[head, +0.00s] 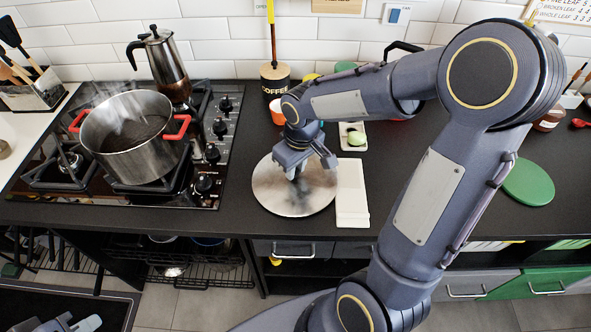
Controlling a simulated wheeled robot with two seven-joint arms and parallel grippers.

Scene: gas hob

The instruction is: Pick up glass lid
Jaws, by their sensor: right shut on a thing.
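The round glass lid (268,192) looks silvery and see-through, with a smoky dark patch in the middle. It is over the dark counter, right of the hob; I cannot tell whether it rests or is slightly raised. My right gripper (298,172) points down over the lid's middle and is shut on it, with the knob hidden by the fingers. My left gripper (66,322) shows only partly at the bottom left corner, low and far from the lid, and its jaw state is unclear.
A steaming steel pot (128,160) with red handles stands on the gas hob (205,150), with a moka pot (160,65) behind. A white rectangular piece (352,200) lies against the lid's right side. A coffee canister (274,80) stands behind. A green disc (528,182) lies right.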

